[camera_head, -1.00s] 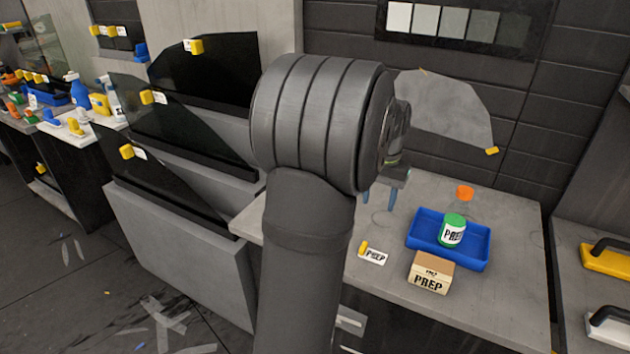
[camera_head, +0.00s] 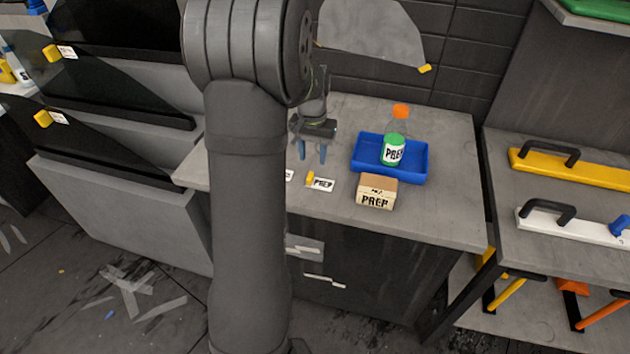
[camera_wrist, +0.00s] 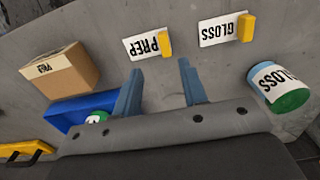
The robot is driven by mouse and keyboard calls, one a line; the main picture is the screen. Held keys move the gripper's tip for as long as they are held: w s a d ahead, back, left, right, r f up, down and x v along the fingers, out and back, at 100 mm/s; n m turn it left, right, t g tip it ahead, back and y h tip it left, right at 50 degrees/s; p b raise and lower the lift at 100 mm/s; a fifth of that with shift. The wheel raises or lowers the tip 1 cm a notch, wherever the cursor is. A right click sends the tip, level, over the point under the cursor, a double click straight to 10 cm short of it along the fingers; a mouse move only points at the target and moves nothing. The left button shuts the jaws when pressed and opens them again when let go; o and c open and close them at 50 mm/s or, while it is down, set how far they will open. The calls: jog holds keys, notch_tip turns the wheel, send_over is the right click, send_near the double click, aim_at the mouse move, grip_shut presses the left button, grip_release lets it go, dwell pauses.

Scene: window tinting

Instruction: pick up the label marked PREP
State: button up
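The label marked PREP (camera_head: 322,184) is a white card with a yellow block on its left end, lying on the grey counter. In the wrist view the PREP label (camera_wrist: 146,44) lies beyond my fingertips, with its yellow block on the right. My gripper (camera_head: 313,152) is above the counter, behind the label in the head view, with its two blue fingers apart and nothing between them. The open gripper also shows in the wrist view (camera_wrist: 159,72). A second label, marked GLOSS (camera_wrist: 224,30), lies beside the PREP label; my arm mostly hides it in the head view.
A cardboard box marked PREP (camera_head: 376,192) stands right of the label. A blue tray (camera_head: 416,177) holds a green-and-white PREP container (camera_head: 393,150). The counter's front right is clear.

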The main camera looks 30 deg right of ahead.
aim_at(310, 176)
jog(key=f, duration=0.7)
jog(key=shift+w+a+f, duration=0.15)
jog(key=shift+w+a, duration=0.1)
jog(key=shift+a, duration=0.05)
jog(key=shift+c, duration=0.2)
grip_shut()
